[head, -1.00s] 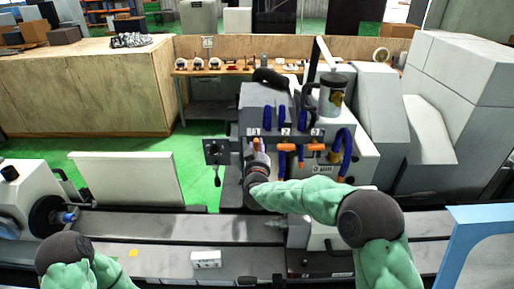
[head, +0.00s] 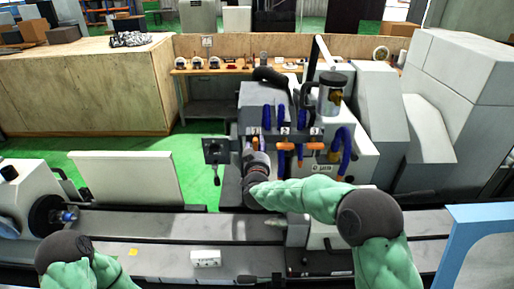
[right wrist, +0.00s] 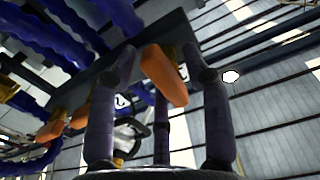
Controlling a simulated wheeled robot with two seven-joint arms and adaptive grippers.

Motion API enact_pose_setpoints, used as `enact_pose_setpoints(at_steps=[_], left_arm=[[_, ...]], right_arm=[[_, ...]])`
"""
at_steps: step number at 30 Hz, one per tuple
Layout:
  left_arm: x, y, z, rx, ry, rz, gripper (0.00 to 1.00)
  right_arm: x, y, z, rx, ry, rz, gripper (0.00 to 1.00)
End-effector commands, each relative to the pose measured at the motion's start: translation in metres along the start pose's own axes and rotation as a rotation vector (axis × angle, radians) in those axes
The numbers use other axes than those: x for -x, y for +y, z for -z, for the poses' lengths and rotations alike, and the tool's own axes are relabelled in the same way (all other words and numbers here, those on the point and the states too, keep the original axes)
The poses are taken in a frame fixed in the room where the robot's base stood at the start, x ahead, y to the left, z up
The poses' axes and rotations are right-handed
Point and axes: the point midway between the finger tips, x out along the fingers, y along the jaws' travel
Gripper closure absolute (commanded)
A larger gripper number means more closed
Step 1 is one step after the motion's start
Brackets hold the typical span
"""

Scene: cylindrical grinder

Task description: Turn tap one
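Three taps with orange handles sit in a row on the grey machine block below number plates, with blue hoses above. Tap one, at the left of the row, is mostly hidden behind my right gripper (head: 256,155) in the head view. In the right wrist view an orange handle (right wrist: 163,75) stands between the spread fingers of my right gripper (right wrist: 162,80). The gripper is open around it, and I see no clear grip. Tap two (head: 285,147) and tap three (head: 315,146) are uncovered to the right. My left gripper is out of view; only part of that arm shows at lower left.
A control box (head: 215,151) hangs close to the left of my right gripper. A silver cylinder (head: 332,94) and blue hoses (head: 341,152) are to the right. The grinder bed (head: 150,226) runs below, with a white block (head: 206,258) on it.

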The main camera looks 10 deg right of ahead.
Motion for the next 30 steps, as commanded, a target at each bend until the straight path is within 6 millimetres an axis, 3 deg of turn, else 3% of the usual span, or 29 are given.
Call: enact_pose_setpoints(at_steps=[8, 21, 30], left_arm=[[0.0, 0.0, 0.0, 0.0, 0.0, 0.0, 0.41], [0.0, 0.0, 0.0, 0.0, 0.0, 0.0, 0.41], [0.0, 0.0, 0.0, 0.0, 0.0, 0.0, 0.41]], right_arm=[[0.011, -0.001, 0.002, -0.001, 0.002, 0.001, 0.51], [0.09, 0.0, 0.001, -0.001, 0.001, 0.002, 0.51], [0.118, 0.0, 0.0, -0.001, 0.0, 0.0, 0.51]])
